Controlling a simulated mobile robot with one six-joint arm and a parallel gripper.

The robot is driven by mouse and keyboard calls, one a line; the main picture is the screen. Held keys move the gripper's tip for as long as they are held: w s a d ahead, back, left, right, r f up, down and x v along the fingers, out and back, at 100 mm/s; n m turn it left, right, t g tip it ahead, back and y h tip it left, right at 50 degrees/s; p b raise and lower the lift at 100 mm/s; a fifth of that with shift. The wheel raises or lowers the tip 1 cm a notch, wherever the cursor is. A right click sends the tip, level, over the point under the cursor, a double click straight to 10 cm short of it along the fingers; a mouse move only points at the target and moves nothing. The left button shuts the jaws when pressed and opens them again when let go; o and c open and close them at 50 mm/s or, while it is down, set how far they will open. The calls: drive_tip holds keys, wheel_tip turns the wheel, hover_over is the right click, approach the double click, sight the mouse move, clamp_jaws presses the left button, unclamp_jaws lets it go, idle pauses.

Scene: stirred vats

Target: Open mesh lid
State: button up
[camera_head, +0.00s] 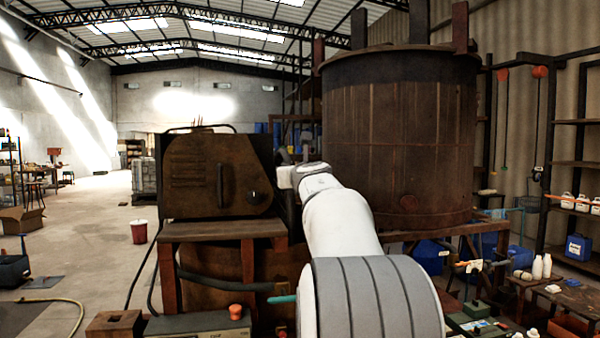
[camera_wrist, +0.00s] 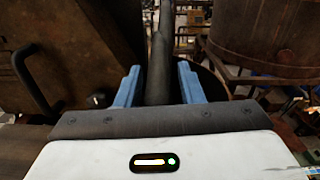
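I cannot make out a mesh lid for certain in either view. In the wrist view my gripper (camera_wrist: 157,84) has its two blue fingers apart. A dark upright bar (camera_wrist: 158,65) runs between them, with narrow gaps showing on both sides, so the fingers do not look closed on it. A dark curved rim (camera_wrist: 216,80) shows just right of the right finger; what it belongs to is unclear. In the head view my white arm reaches forward between the rusty box and the large vat, and the gripper is hidden.
The rusty box (camera_head: 198,178) with a black handle (camera_head: 220,185) stands close on the left. The large brown vat (camera_head: 400,140) stands on the right. A control box with an orange button (camera_head: 235,311) is low in front. Open floor (camera_head: 90,225) lies farther left.

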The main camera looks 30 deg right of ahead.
drive_tip(key=shift+o, duration=0.7)
drive_tip(key=b+v, duration=0.1)
drive_tip(key=v, duration=0.6)
drive_tip(key=shift+s+a+b, duration=0.15)
drive_tip(key=shift+s+b, duration=0.15)
